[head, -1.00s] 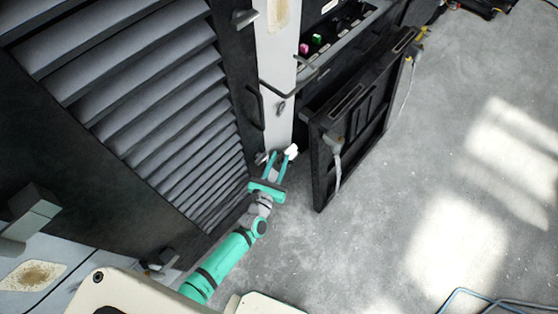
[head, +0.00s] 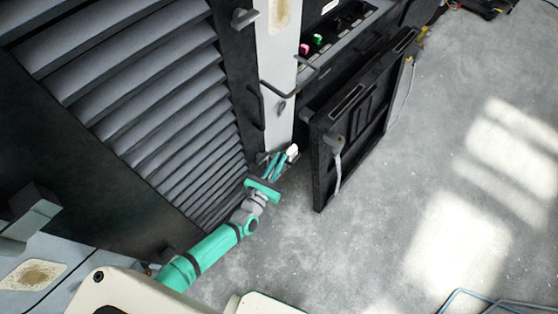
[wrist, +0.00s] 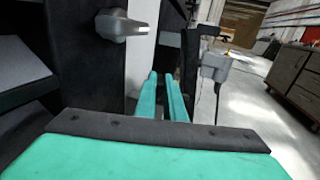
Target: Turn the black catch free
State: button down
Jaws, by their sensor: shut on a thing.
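My gripper (head: 274,158) is low at the foot of the pale upright post (head: 277,110), between the louvred panel and the dark open door. Its two teal fingers lie close together. In the wrist view the gripper (wrist: 161,77) has only a narrow gap between its fingers, and they reach into the dark recess. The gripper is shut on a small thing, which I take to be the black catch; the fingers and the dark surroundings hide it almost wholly. A small white piece (head: 292,150) is just right of the fingertips.
The louvred panel (head: 150,100) rises close to the left of the arm. The dark door (head: 360,120) stands open to the right, with a grey fitting. A grey handle (wrist: 121,26) juts out above left in the wrist view. Open floor (head: 450,180) lies to the right.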

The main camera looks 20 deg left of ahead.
jog(key=shift+f, duration=0.1)
jog(key=c, duration=1.8)
grip_release()
jog(key=shift+c, duration=0.2)
jog(key=s+a, duration=0.1)
jog(key=s, duration=0.9)
jog(key=shift+s, duration=0.35)
